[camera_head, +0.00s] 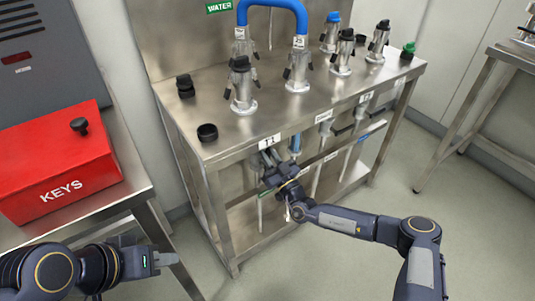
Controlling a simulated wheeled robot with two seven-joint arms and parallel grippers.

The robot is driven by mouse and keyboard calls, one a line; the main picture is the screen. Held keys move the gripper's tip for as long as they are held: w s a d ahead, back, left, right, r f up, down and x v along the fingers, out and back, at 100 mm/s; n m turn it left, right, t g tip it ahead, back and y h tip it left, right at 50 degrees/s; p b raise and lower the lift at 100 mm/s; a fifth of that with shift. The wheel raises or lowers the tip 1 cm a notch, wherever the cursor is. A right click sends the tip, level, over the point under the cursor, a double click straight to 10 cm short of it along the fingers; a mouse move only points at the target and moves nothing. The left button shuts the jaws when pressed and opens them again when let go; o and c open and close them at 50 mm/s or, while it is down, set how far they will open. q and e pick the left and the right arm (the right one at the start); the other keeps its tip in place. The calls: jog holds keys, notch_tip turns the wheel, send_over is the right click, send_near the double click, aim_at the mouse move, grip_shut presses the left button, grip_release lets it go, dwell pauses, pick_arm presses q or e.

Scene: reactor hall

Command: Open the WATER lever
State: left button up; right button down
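A green WATER sign (219,6) is on the steel back panel at the top. Under the front edge of the steel bench (215,153) are pipes and handles below labels; one label reads T1 (269,141). I cannot tell which handle is the WATER lever. My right gripper (270,158) is under the bench edge, just below the T1 label, close to the pipes there. Its fingers are small and partly merge with the pipes, so its grip is unclear. My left gripper (166,259) is low at the left, away from the bench fittings, with its fingers together and empty.
A red KEYS box (57,160) with a black knob (79,126) stands on a side table at the left. Several metal couplings and a blue hose (272,4) are on top of the bench. Another steel table (502,53) stands at the right. The floor between is clear.

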jog(key=shift+d, duration=0.1)
jog(key=c, duration=1.4)
grip_release()
jog(key=shift+o, duration=0.2)
jog(key=v, duration=0.7)
jog(key=shift+s+d+f, duration=0.15)
jog(key=shift+s, duration=0.15)
